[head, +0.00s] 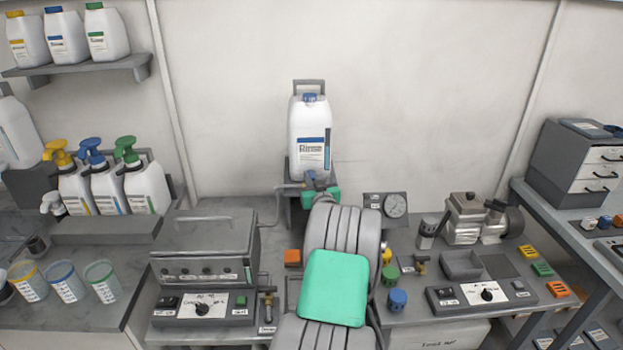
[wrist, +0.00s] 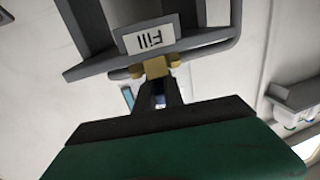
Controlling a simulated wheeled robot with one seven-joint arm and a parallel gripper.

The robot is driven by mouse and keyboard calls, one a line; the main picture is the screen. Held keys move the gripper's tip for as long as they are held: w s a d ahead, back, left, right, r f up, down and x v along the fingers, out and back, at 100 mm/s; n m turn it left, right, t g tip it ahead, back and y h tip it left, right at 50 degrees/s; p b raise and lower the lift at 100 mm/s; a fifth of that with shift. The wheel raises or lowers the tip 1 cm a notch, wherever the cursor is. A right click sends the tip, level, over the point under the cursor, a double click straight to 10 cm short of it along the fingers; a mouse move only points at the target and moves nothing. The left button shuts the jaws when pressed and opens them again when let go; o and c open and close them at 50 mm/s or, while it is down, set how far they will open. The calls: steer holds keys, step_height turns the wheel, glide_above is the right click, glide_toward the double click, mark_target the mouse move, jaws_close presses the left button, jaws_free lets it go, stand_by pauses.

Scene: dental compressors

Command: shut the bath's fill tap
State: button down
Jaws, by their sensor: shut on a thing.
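The fill tap is a small brass fitting (wrist: 157,67) under a white "Fill" label (wrist: 150,39) on a grey bracket in the wrist view. In the head view the tap (head: 321,184) is small and partly hidden, just below the white bottle with a blue cap (head: 310,135). My gripper (wrist: 160,92) is shut on the tap, its dark fingers reaching up to the brass; in the head view it (head: 320,190) shows below the bottle. The tap's handle angle is hard to tell. The bath appears to be the grey lidded box (head: 205,250) at left.
A thin grey pipe (head: 277,208) runs from near the tap toward the box. Pump bottles (head: 110,185) stand at left. The wall behind is bare.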

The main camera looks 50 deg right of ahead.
steer(key=shift+w+a+m+g+h, duration=0.1)
steer(key=shift+a+m+g+h, duration=0.05)
steer(key=shift+m+g+h, duration=1.05)
steer(key=shift+g+h, duration=0.1)
steer(key=shift+h, duration=0.1)
steer(key=c, duration=1.4)
jaws_free()
steer(key=shift+c, duration=0.2)
steer(key=b+v, duration=0.1)
steer(key=v, duration=0.6)
steer(key=shift+s+a, duration=0.15)
steer(key=shift+s, duration=0.25)
